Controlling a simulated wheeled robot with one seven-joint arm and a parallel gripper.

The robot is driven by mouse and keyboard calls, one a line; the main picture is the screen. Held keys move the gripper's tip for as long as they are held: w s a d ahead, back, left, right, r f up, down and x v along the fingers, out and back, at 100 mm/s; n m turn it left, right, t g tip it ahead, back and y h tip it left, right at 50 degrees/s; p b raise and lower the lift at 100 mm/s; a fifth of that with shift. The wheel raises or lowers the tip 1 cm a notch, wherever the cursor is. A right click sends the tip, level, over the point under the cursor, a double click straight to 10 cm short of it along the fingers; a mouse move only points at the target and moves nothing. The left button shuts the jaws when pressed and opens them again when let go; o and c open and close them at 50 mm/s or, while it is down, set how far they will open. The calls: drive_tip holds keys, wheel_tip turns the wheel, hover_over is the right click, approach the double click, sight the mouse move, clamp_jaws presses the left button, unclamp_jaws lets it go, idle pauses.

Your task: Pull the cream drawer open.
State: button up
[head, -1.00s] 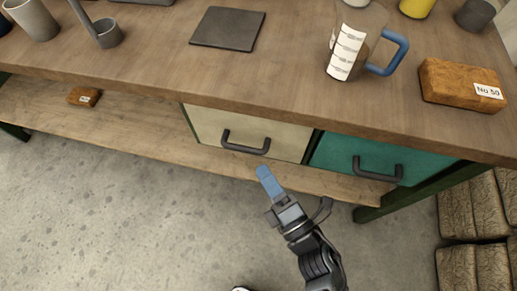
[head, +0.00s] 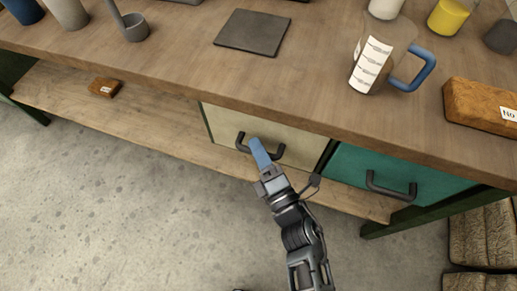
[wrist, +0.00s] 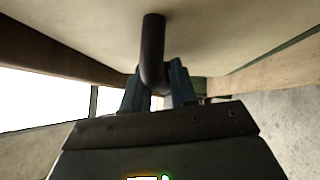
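The cream drawer (head: 222,121) is shut, flush under the bench top, with a dark bar handle (head: 278,153). My gripper (head: 257,148) is at the middle of this handle, its blue fingers covering part of the bar in the head view. In the wrist view the dark handle (wrist: 153,45) runs between my two blue fingers, and the cream drawer front (wrist: 220,30) fills the space beyond. The fingers stand apart, one on each side of the bar, with what looks like a narrow gap. Whether either finger touches it is unclear.
A teal drawer (head: 350,168) with its own handle (head: 390,186) is just right. A wooden lower shelf (head: 150,120) carries a small brown block (head: 104,87). The bench top holds a dark plate (head: 252,33), a blue-handled jug (head: 372,62) and a brown block (head: 480,105).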

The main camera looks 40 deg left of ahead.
drive_tip(key=shift+c, duration=0.4)
clamp_jaws()
drive_tip(key=shift+s, duration=0.15)
drive_tip(key=s+d+b, duration=0.2)
drive_tip(key=s+d, duration=0.1)
drive_tip(key=s, duration=1)
drive_tip(key=s+d+b, duration=0.2)
drive_tip(key=s+d, duration=0.2)
drive_tip(key=s, duration=0.9)
drive_tip(key=shift+d, duration=0.25)
drive_tip(key=shift+o, duration=0.4)
unclamp_jaws()
